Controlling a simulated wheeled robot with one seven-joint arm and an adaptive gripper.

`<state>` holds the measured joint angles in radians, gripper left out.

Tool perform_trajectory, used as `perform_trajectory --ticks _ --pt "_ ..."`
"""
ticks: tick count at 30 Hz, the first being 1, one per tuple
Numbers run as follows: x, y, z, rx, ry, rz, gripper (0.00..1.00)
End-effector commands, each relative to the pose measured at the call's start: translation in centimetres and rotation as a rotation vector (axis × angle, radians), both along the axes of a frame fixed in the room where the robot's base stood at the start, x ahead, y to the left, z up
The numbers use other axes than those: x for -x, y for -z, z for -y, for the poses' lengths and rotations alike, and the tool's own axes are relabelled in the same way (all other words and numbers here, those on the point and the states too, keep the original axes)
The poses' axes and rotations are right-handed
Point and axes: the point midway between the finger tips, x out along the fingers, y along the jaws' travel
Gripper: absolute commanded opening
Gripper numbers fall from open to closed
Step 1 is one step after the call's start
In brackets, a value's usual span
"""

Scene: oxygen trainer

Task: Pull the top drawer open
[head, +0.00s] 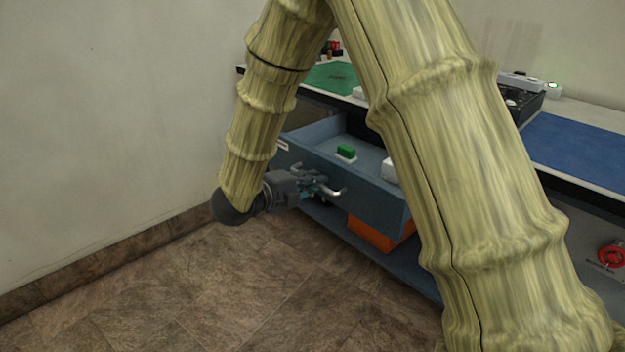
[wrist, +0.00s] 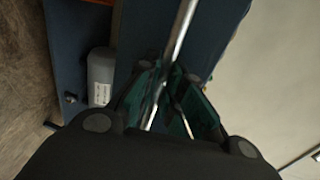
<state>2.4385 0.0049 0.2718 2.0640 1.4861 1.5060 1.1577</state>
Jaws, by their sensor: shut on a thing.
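The top drawer (head: 365,183) is blue-grey and stands pulled out from under the bench. In the head view its inside shows a green block on a white base (head: 346,153) and a white item (head: 389,170). A silver bar handle (head: 334,191) runs along the drawer front. My gripper (head: 316,188) is at the handle, in front of the drawer. In the wrist view the handle bar (wrist: 180,35) passes between the fingers of my gripper (wrist: 172,100), which are shut on it. My arm hides the drawer's right part in the head view.
The bench above carries a green mat (head: 333,78), a blue mat (head: 580,150) and a dark device (head: 520,98). An orange object (head: 378,232) lies below the drawer. A red round knob (head: 611,254) is at the right. A wall stands left; the floor in front is clear.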

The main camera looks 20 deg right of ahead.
Motion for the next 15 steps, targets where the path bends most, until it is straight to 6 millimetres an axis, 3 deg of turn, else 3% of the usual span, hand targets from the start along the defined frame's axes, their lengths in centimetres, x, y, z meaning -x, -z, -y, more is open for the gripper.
perform_trajectory --ticks 6,7,10,15 --pt "-0.03 0.05 -0.02 -0.001 -0.001 0.000 0.00" --pt "-0.03 0.05 -0.01 -0.001 -0.001 0.000 0.13" --pt "-0.04 0.04 -0.01 0.000 -0.001 0.000 0.31" --pt "-0.04 0.01 0.00 0.000 -0.001 0.000 0.32"
